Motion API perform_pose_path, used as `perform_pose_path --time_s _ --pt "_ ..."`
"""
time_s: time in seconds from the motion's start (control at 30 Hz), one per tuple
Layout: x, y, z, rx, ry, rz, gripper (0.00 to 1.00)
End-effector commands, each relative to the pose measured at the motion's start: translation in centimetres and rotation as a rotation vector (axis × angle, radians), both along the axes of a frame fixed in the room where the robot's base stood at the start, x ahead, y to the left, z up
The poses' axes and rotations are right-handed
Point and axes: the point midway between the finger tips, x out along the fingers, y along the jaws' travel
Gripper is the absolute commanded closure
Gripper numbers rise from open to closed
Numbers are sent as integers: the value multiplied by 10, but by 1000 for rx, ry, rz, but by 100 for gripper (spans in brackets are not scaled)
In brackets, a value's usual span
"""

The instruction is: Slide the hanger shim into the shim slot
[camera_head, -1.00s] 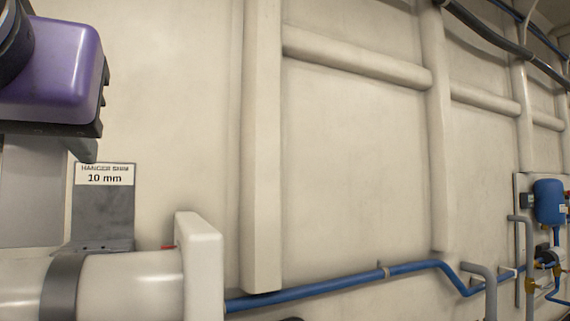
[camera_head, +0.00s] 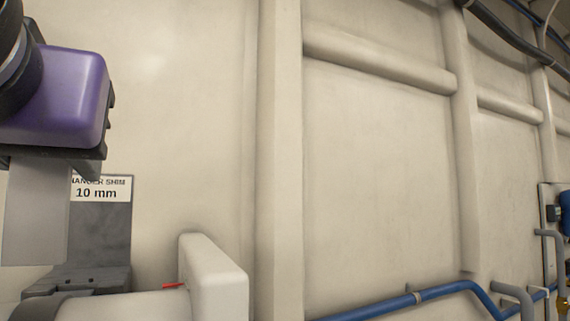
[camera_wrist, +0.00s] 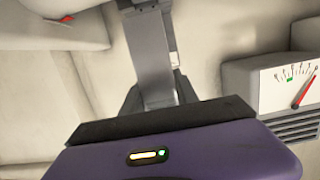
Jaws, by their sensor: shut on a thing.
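My gripper (camera_head: 60,160), with a purple body and dark jaws, is at the left of the head view. It is shut on the hanger shim (camera_head: 36,215), a flat light-grey plate hanging below the jaws. In the wrist view the shim (camera_wrist: 150,65) extends away from the jaws (camera_wrist: 158,95). A dark grey bracket (camera_head: 101,232), labelled "HANGER SHIM 10 mm", stands just right of the shim in the head view, its foot (camera_head: 85,281) lower down. The jaw covers the label's left edge. I cannot make out the slot opening or whether the shim touches the bracket.
A white cylinder (camera_head: 130,307) with a thick end flange (camera_head: 215,280) lies in front of the bracket's foot. A small red part (camera_head: 172,286) shows beside the flange. A gauge box (camera_wrist: 285,90) is at right in the wrist view. A blue pipe (camera_head: 440,293) runs along the wall.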

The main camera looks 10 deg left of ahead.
Motion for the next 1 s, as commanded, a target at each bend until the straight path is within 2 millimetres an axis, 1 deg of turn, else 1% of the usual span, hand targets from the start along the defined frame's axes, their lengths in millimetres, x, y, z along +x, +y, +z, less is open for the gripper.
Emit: perform_pose_path --time_s 1.0 --pt "55 33 -4 -2 0 -2 100"
